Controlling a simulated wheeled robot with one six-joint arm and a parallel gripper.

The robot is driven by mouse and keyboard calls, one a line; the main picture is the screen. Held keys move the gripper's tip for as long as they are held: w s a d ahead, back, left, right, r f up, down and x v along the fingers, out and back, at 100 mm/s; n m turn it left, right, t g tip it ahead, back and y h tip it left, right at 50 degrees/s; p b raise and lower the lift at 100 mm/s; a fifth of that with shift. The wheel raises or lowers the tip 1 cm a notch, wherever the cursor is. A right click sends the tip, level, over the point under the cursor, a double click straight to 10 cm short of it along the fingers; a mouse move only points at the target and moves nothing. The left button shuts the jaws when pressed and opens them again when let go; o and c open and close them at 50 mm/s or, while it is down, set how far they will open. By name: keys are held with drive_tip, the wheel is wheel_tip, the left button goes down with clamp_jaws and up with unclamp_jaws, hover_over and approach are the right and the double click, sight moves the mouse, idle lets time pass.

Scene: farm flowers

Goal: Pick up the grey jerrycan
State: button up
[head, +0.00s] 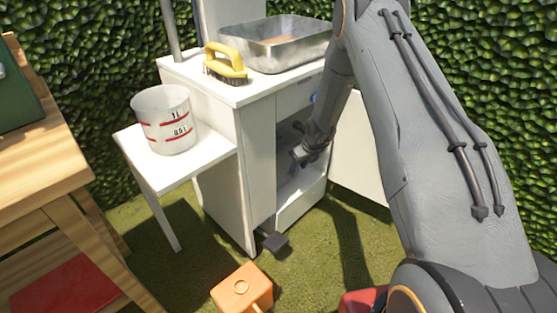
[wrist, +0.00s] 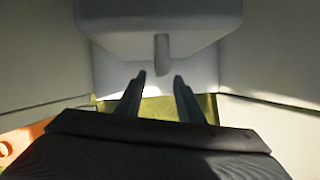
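I cannot make out a grey jerrycan for certain in either view. My gripper (head: 299,154) is at the open front of the white cabinet (head: 252,180), partly inside it. In the wrist view its two fingers (wrist: 160,80) stand apart with a gap between them and nothing held. Beyond the fingertips is a pale grey rounded body (wrist: 125,25) with a short stub (wrist: 161,48) in line with the gap. I cannot tell if this body is the jerrycan or part of the cabinet. The fingers look apart from it.
The cabinet carries a metal basin (head: 270,52) and a yellow brush (head: 226,66). A measuring bucket (head: 165,119) stands on the side shelf (head: 205,155). An orange container (head: 242,286) lies on the grass in front, near a dark pedal (head: 273,242). A wooden table (head: 45,165) is at left.

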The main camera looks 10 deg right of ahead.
sight(295, 174)
drive_tip(key=b+x, duration=0.1)
drive_tip(key=x, duration=0.4)
drive_tip(key=shift+w+a+r+b, duration=0.1)
drive_tip(key=shift+w+r+b, duration=0.1)
drive_tip(key=shift+b, duration=0.15)
clamp_jaws()
idle(0.9)
